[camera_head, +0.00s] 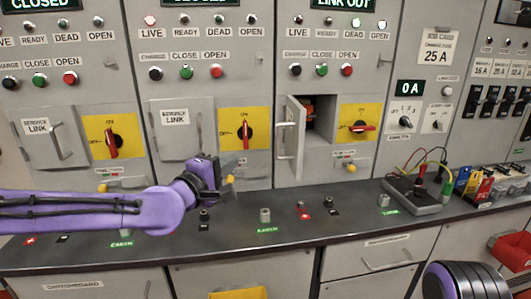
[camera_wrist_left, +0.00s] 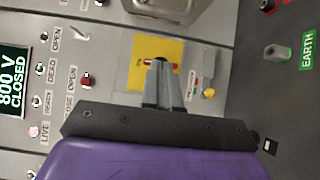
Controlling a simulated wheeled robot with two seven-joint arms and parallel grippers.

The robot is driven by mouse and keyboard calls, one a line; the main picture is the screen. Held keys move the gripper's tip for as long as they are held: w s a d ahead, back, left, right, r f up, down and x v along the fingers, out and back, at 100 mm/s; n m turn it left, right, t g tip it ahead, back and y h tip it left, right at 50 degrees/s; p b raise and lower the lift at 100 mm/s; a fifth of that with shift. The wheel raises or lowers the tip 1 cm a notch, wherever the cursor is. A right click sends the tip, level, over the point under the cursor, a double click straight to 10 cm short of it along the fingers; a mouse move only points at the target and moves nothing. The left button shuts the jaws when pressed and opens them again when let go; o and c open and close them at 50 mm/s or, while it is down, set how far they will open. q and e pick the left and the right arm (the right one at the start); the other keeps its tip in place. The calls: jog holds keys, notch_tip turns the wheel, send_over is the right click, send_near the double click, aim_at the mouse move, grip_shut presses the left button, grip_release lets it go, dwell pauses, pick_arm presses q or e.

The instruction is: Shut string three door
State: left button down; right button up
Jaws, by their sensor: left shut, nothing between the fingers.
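The string three door (camera_head: 293,138) is the small grey door on the third panel. It stands swung open, hinged at its left, with a silver handle (camera_head: 280,140) on its face. Behind it the compartment (camera_head: 318,135) is open, with a dark and orange part inside. My left gripper (camera_head: 230,168) is shut and empty, left of the door and in front of the second panel. In the left wrist view its fingers (camera_wrist_left: 161,72) overlap the second panel's yellow switch plate (camera_wrist_left: 140,52). My right gripper is out of view.
The dark bench (camera_head: 330,228) below has several posts and a green EARTH label (camera_head: 268,230). A grey meter box (camera_head: 412,195) with leads stands at the right. The second panel's service link door (camera_head: 180,135) is shut. Air before the third panel is clear.

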pick_arm(q)
jog(key=p, duration=0.3)
send_near(277, 145)
jog(key=w+a, duration=0.3)
jog(key=w, duration=0.1)
jog(key=w+d, duration=0.1)
jog(key=d, duration=0.1)
jog(key=w+d+p, duration=0.1)
jog(key=d, duration=0.1)
jog(key=shift+w, duration=0.35)
jog(key=shift+s+d, duration=0.2)
jog(key=shift+d, duration=0.55)
jog(key=shift+d, duration=0.1)
